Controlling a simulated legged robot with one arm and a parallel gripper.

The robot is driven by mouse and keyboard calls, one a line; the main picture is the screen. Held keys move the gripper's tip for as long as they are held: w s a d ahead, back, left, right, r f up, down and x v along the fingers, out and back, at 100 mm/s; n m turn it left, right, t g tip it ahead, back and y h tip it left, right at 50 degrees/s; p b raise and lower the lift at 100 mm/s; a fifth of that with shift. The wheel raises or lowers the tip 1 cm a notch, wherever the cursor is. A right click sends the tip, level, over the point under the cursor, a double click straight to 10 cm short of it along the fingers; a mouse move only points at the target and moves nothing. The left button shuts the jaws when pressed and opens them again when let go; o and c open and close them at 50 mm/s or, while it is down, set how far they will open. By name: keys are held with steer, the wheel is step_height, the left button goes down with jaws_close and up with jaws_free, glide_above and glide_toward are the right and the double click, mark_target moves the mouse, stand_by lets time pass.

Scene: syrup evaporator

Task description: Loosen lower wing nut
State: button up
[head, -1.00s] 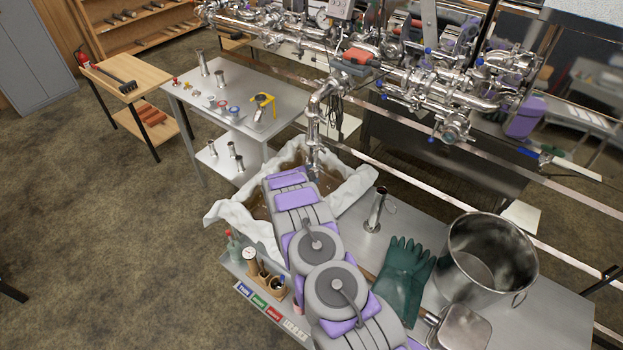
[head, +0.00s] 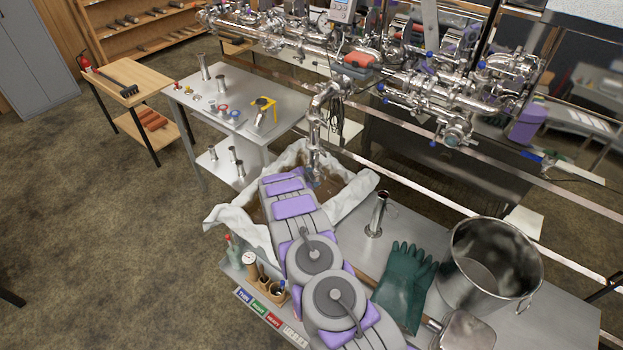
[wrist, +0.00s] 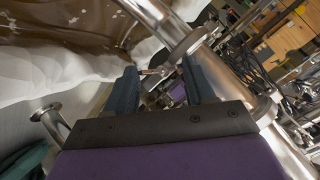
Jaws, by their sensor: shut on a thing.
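The steel draw-off pipe (head: 313,125) comes down from the evaporator over the cloth-lined basin. It also runs diagonally beside my gripper in the wrist view (wrist: 232,85). My gripper (wrist: 162,84) has its two dark fingers on either side of a small metal part at the pipe's clamp, which I take to be the lower wing nut (wrist: 151,73). The wing nut is small and partly hidden by the fingers. In the head view my arm covers most of the gripper and the clamp.
The cloth-lined basin (head: 350,202) with brown syrup lies just below the pipe. A side table (head: 245,125) with small parts is at the left.

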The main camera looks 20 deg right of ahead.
steer(key=o, duration=0.8)
steer(key=shift+f, duration=0.2)
steer(key=shift+o, duration=1.2)
steer(key=shift+r, duration=0.15)
steer(key=shift+m+t+p, duration=0.3)
steer(key=shift+t+p, duration=0.1)
steer(key=shift+p, duration=0.1)
